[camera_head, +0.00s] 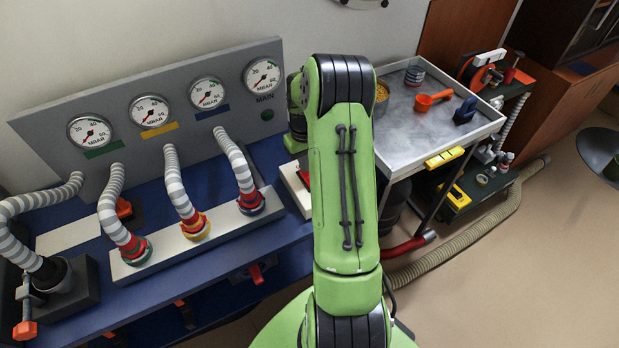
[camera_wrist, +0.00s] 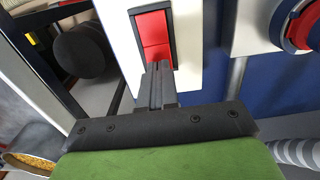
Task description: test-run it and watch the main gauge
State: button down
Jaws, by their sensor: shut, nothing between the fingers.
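The MAIN gauge (camera_head: 263,76) is at the right end of the grey panel (camera_head: 185,135). Its red needle shows, but its exact reading is too small to tell. A dark green round lamp or button (camera_head: 267,115) sits below it. In the wrist view a red rocker switch (camera_wrist: 153,32) in a black frame sits on a white plate (camera_wrist: 118,15). My gripper (camera_wrist: 160,68) is shut and empty, its tips at the lower edge of the switch. I cannot tell whether they touch it. My arm hides the gripper and most of the switch in the head view.
Three smaller gauges (camera_head: 153,111) line the panel, with green, yellow and blue labels. Striped hoses (camera_head: 176,185) run to colored couplings on the blue bench (camera_head: 190,280). A grey-topped cart (camera_head: 420,135) with an orange scoop (camera_head: 432,100) stands right of my arm. The floor at right is mostly clear.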

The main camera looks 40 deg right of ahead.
jog(key=shift+f, duration=0.4)
jog(key=shift+r, duration=0.1)
notch_tip(320, 180, up, 4)
jog(key=p, duration=0.2)
jog(key=shift+r+p, duration=0.1)
jog(key=shift+p, duration=0.3)
notch_tip(320, 180, up, 15)
jog(key=p, duration=0.1)
jog(key=shift+r+p, duration=0.2)
jog(key=shift+p, duration=0.1)
